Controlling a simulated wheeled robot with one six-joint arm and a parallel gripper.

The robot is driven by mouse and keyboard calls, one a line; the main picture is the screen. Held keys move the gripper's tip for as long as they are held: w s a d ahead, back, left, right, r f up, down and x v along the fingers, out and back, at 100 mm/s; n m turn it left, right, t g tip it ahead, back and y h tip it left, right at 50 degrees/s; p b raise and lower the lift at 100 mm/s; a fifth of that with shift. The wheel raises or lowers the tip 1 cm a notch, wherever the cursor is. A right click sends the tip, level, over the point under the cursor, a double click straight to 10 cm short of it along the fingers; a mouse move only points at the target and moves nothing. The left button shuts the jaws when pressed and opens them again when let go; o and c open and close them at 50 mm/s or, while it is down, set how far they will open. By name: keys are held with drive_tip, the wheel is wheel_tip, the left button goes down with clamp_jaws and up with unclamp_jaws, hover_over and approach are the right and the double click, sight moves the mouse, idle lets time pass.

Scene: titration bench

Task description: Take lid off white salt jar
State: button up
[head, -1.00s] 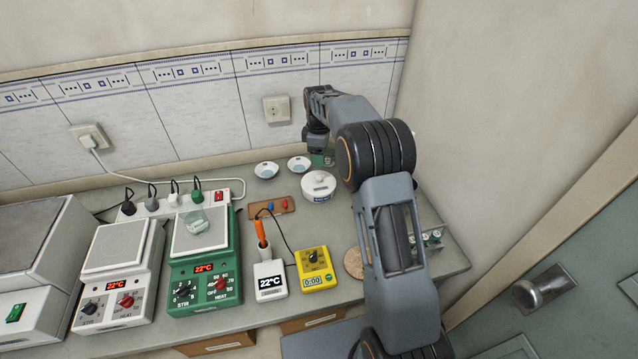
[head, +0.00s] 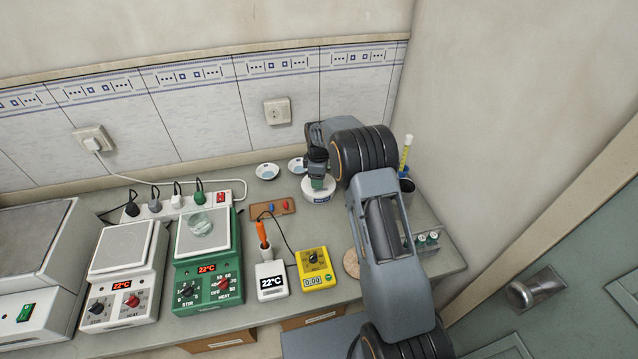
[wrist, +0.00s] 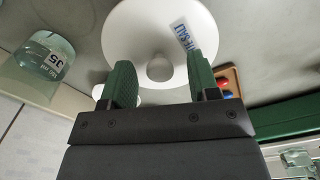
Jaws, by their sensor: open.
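My gripper (wrist: 160,85) is open, with one green finger on each side of the knob in this view. In the head view my gripper (head: 318,182) is over the jar and hides part of its top. I cannot tell whether the fingers touch the lid.
A glass beaker (wrist: 45,60) is close beside the jar in the wrist view. Two small dishes, one at the left (head: 267,171), stand behind the jar. A wooden board with red and blue pieces (head: 272,208) lies left of it.

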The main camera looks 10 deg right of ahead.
drive_tip(key=c, duration=1)
